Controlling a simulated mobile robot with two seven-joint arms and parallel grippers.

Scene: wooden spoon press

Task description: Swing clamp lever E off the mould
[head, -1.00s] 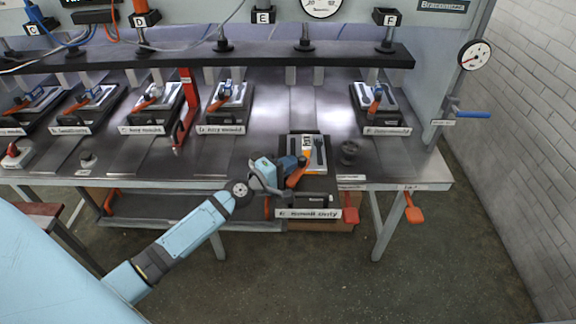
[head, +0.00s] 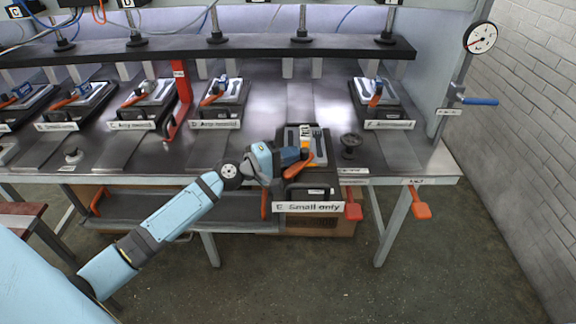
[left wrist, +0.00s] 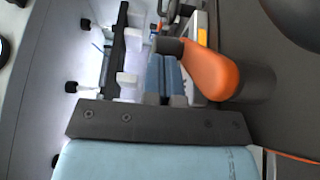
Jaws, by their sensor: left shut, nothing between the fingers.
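Mould E (head: 318,141) sits on the black carriage with the plate "E Small only" (head: 308,207), at the front of the bench. Its orange clamp lever E (head: 298,169) lies slantwise across the near part of the mould, its free end toward the front left. My left gripper (head: 303,154) is shut and empty, low over the mould, right beside the lever's upper left side. In the left wrist view the lever's rounded orange end (left wrist: 213,72) is close to the right of the shut blue-grey fingers (left wrist: 166,75); I cannot tell whether they touch. My right gripper is not in view.
A dark round knob (head: 351,141) stands right of mould E. Station D's mould (head: 222,96) and station F's mould (head: 376,96) stand further back. A red upright bar (head: 182,88) is at the left. A black beam (head: 240,47) crosses above the bench. Red pedals hang in front.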

